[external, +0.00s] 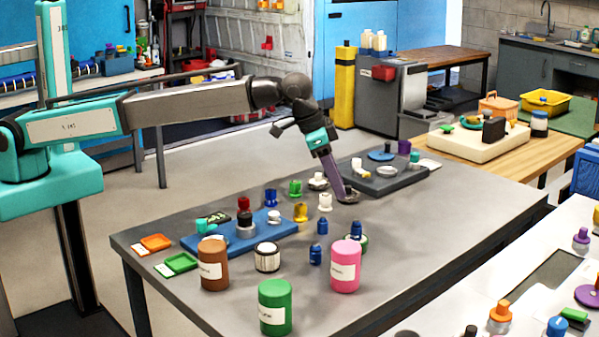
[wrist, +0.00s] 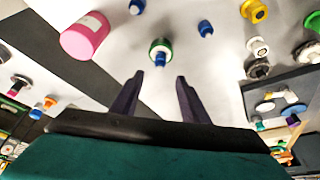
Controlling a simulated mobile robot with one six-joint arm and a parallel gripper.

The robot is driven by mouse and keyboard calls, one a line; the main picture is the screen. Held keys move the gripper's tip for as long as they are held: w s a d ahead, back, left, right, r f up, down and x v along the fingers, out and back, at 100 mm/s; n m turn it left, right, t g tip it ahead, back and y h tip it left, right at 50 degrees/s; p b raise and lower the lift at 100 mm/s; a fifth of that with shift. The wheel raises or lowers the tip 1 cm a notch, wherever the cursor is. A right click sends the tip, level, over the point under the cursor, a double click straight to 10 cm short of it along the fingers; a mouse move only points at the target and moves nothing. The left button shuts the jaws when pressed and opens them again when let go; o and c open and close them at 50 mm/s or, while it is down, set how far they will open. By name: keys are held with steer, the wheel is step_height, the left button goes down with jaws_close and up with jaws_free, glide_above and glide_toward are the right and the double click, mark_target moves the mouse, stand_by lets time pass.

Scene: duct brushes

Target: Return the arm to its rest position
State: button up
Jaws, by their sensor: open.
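My gripper (external: 346,195) is at the end of my outstretched arm, pointing down over the middle of the grey table (external: 430,232). In the wrist view its two purple fingers (wrist: 158,85) stand apart with nothing held between them. A blue-topped part with a green ring (wrist: 160,50) shows beyond the fingertips in the wrist view. In the external view a dark grey tray (external: 405,183) lies just right of the fingers. I cannot tell whether the fingers touch the small dark round part below them.
A blue tray (external: 265,237) with several parts lies left on the table. Brown (external: 214,265), green (external: 275,308) and pink (external: 345,267) canisters stand near the front edge. Small blue parts (external: 315,254) and a white one (external: 325,202) stand near my gripper. The table's right end is clear.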

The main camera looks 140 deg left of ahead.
steer(key=w+d+f+m+t+h+b, duration=0.1)
steer(key=w+d+m+t+b, duration=0.2)
steer(key=w+d, duration=0.7)
steer(key=w+d+f+m+t+h+b, duration=0.15)
steer(key=w+d+b, duration=0.45)
steer(key=d, duration=0.8)
steer(key=w+d+f+m+t+b, duration=0.15)
steer(key=w+d+t+b, duration=0.25)
steer(key=w+d, duration=0.55)
steer(key=s+d+f+m+h, duration=0.2)
steer(key=s+d+f, duration=0.1)
steer(key=d+f, duration=0.8)
steer(key=s+d+f+g+p, duration=0.35)
steer(key=s+d+f, duration=0.25)
steer(key=s+f, duration=0.75)
steer(key=s+d+f+g+p, duration=0.2)
steer(key=s+d+f+g, duration=0.25)
steer(key=s+f, duration=0.9)
steer(key=s+f+g+p, duration=0.2)
steer(key=s+g, duration=0.1)
steer(key=s, duration=1)
steer(key=s+d+f+m+g+p, duration=0.1)
steer(key=s+f+g+p, duration=0.2)
steer(key=s, duration=1.1)
steer(key=s+d+f+g+y+p, duration=0.1)
steer(key=s+f+g+p, duration=0.1)
steer(key=s, duration=1.2)
steer(key=shift+s+f+m+g, duration=0.2)
steer(key=shift+f+m+g, duration=0.1)
steer(key=shift+f+g, duration=0.4)
